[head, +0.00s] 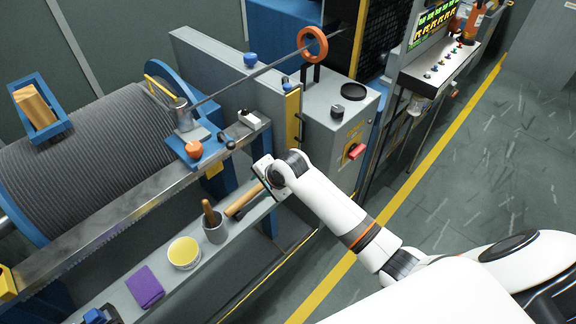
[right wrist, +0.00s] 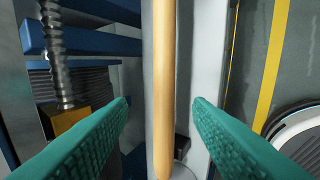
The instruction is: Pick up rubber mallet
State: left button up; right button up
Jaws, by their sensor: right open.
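My right gripper (head: 266,178) is over the upper end of the handle. In the right wrist view the handle (right wrist: 163,85) runs upright between the two green, widely spread fingers (right wrist: 160,101). I see no contact between fingers and handle. My left gripper is not in view.
A steel rail (head: 130,214) runs above the ledge. A grey control box (head: 335,120) stands behind my gripper. Open floor lies right.

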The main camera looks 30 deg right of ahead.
aim_at(258, 190)
jog(key=shift+w+a+f, duration=0.15)
jog(key=shift+w+f, duration=0.2)
jog(key=shift+f, duration=0.1)
jog(key=shift+w+f, duration=0.15)
jog(key=shift+f, duration=0.05)
jog(key=x, duration=0.4)
jog(key=shift+s+f, duration=0.2)
jog(key=shift+f, duration=0.1)
jog(key=shift+w+f, duration=0.25)
jog(key=shift+f, duration=0.05)
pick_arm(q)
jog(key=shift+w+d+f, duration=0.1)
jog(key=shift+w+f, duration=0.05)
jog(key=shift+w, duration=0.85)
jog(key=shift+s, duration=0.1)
pick_arm(e)
jog(key=shift+s, duration=0.1)
jog(key=shift+c, duration=1.1)
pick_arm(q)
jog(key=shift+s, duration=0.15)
pick_arm(e)
jog(key=shift+r, duration=0.1)
grip_shut()
